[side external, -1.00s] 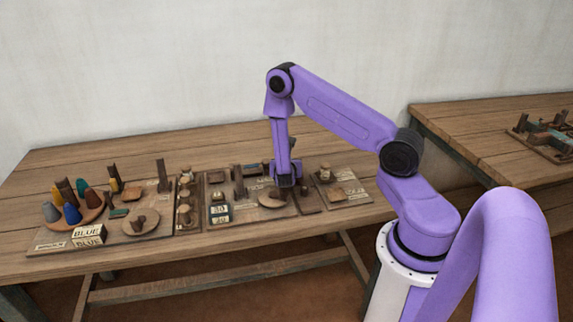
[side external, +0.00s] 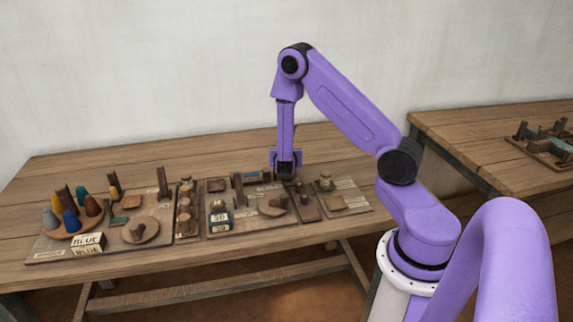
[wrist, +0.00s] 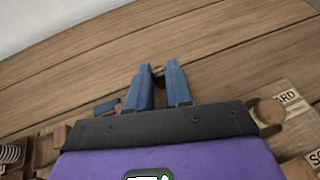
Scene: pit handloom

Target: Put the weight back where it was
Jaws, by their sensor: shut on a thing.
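My gripper (side external: 286,170) is above the back edge of the right-hand board, jaws pointing down. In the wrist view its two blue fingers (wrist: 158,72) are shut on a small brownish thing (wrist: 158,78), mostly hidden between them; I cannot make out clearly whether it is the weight. Several small round weight-like pieces (side external: 185,206) stand in a narrow rack left of the gripper. Another small round piece (side external: 325,183) stands on a plate at the right, and a round knob shows in the wrist view (wrist: 270,110).
A round disc (side external: 272,206) with a small block lies in front of the gripper. A number block (side external: 219,221) stands at the board's front left. Coloured cones (side external: 71,218) and a BLUE sign (side external: 88,242) are farther left. The table behind the boards (side external: 225,145) is clear.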

